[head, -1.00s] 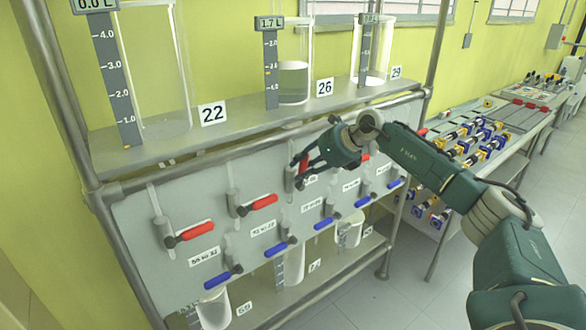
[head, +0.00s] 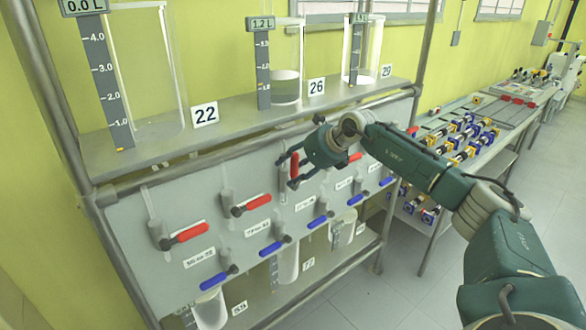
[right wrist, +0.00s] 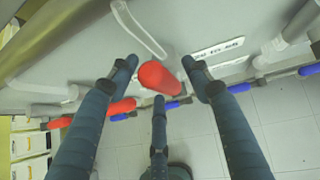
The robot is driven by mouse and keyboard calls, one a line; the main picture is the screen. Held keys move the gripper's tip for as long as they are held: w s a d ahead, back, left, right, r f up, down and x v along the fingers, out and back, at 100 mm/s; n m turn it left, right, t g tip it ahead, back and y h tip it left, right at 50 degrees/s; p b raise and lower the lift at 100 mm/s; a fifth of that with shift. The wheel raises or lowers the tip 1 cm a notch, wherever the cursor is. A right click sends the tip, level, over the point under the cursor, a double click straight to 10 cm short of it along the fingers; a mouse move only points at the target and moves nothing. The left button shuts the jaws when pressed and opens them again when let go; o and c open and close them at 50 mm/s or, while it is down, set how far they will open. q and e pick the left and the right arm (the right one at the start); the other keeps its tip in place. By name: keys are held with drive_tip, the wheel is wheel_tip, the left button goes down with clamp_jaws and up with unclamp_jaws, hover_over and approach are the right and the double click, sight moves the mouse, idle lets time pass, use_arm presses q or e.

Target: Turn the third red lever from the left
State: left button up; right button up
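The third red lever from the left (head: 294,166) is on the grey valve panel (head: 185,275). Its handle stands nearly upright, unlike the first (head: 185,236) and second (head: 255,203) red levers, which lie sideways. My right gripper (head: 287,170) is at the third lever with its fingers spread. In the right wrist view the red handle (right wrist: 159,76) lies between the open fingers, with gaps visible at both sides; contact with the lower finger is unclear. My left gripper is not in view.
Blue levers (head: 220,277) run in a lower row, with beakers (head: 210,310) below. The shelf (head: 130,157) above carries glass reactors; the middle one (head: 286,85) reads 1.2 L. A bench with valves (head: 470,135) stands at right. Open floor is in front.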

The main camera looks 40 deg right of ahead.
drive_tip(key=shift+d+r, duration=0.1)
drive_tip(key=v, duration=1.1)
drive_tip(key=shift+s+r, duration=0.25)
drive_tip(key=shift+s, duration=0.1)
idle(1.3)
